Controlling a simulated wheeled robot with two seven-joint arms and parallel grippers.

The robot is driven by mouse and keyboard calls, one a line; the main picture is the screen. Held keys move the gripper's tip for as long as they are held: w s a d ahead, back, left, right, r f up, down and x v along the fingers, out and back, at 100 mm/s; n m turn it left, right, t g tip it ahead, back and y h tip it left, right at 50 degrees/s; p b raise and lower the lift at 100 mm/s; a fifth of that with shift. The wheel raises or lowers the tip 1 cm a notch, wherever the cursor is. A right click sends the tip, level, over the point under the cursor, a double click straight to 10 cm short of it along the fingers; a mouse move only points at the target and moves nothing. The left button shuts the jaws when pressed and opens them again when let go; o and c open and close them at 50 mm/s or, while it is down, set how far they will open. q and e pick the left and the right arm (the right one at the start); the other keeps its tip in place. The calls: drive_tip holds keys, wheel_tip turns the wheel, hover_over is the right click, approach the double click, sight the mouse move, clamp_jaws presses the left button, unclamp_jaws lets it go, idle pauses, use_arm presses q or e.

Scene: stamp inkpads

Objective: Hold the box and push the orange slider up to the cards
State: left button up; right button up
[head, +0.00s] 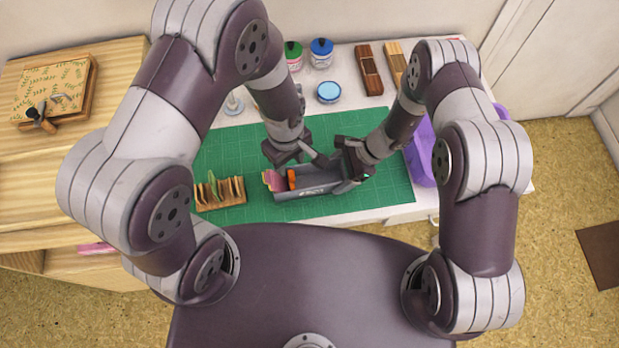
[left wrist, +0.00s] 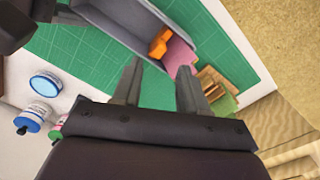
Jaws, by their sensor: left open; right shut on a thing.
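A grey box (head: 318,180) lies on the green cutting mat (head: 380,205) in the head view. It also shows in the left wrist view (left wrist: 130,22). The orange slider (head: 292,179) is inside it near its left end, and shows in the left wrist view (left wrist: 158,44). Pink cards (head: 273,180) stand at that left end, close to the slider; they also show in the left wrist view (left wrist: 181,56). My right gripper (head: 352,168) is shut on the box at its right end. My left gripper (head: 300,157) is open above and behind the box, near the slider, with nothing between its fingers (left wrist: 160,88).
A wooden rack (head: 222,194) with several upright pieces stands left of the box. Bottles with green (head: 293,52) and blue (head: 321,48) lids, a light-blue jar (head: 328,92) and wooden trays (head: 369,70) stand at the back. A purple bin (head: 421,155) is at right.

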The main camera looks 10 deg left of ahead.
sight(292, 181)
use_arm(q)
drive_tip(key=shift+s+d, duration=0.1)
drive_tip(key=shift+d, duration=0.2)
drive_tip(key=c, duration=0.6)
drive_tip(key=s+d+m, duration=0.1)
drive_tip(key=d, duration=0.1)
drive_tip(key=d+f+m, duration=0.1)
drive_tip(key=d, duration=0.1)
drive_tip(key=s+d+m, duration=0.1)
drive_tip(key=d, duration=0.1)
drive_tip(key=shift+s+f+m, duration=0.3)
drive_tip(key=shift+s, duration=0.05)
clamp_jaws()
drive_tip(key=s+d+m+y, duration=0.3)
drive_tip(key=d+y, duration=0.1)
drive_tip(key=d, duration=0.1)
drive_tip(key=w+a+r+n+t+y, duration=0.2)
drive_tip(key=w+r+t+y, duration=0.1)
drive_tip(key=w, duration=0.1)
drive_tip(key=x, duration=1)
drive_tip(key=shift+s, duration=0.25)
